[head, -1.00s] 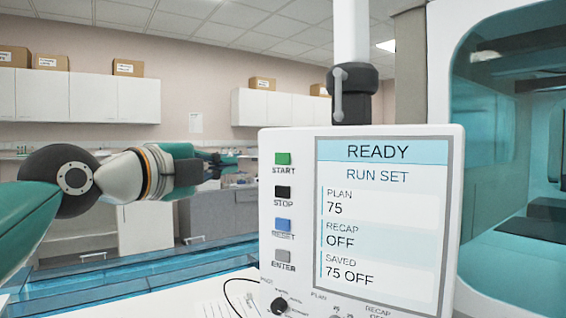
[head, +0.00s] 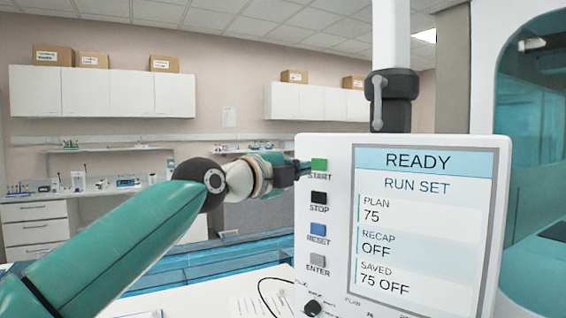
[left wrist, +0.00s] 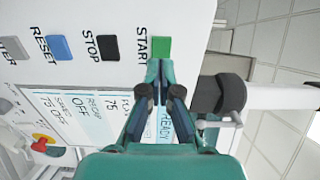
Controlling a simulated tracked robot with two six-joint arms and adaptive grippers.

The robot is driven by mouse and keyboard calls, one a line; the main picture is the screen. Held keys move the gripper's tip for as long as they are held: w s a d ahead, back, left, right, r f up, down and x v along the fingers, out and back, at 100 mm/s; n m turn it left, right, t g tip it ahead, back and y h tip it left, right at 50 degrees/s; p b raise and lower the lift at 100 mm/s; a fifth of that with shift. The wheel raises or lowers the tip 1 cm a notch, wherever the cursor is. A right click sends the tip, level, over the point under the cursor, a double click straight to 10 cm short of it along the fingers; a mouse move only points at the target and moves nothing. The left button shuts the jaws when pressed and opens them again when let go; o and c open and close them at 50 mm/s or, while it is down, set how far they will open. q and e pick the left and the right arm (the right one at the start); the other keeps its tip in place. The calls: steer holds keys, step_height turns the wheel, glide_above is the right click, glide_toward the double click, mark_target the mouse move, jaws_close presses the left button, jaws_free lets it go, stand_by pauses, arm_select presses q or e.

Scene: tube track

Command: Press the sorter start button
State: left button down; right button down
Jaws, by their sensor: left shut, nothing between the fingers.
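The green START button (head: 320,166) is at the top of the button column on the white control panel (head: 480,150). Its screen (head: 420,220) reads READY, RUN SET, plan 75. In the left wrist view the green button (left wrist: 161,46) lies just beyond my fingertips. My left gripper (head: 302,169) is shut and empty, its tips at the left side of the button in the head view. In the wrist view its tips (left wrist: 160,64) overlap the button's near edge. I cannot tell whether they touch it. My right gripper is not in view.
Below START are the black STOP (head: 319,198), blue RESET (head: 318,229) and grey ENTER (head: 317,259) buttons. A dark knob (head: 312,307) sits lower down. A black clamp (head: 391,98) and white post stand behind the panel. A teal-windowed machine (head: 535,100) is at right.

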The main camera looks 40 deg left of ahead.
mark_target(318, 167)
arm_select(q)
steer(key=w+p, duration=0.1)
steer(key=w, duration=0.2)
steer(key=shift+w+r, duration=0.1)
steer(key=shift+w, duration=0.3)
steer(key=shift+w, duration=0.7)
steer(key=shift+s, duration=0.1)
steer(key=shift+s+f, duration=0.2)
steer(key=s+b, duration=0.5)
steer(key=s, duration=0.8)
steer(key=shift+s+r, duration=0.15)
steer(key=shift+s, duration=0.05)
steer(key=shift+s, duration=0.1)
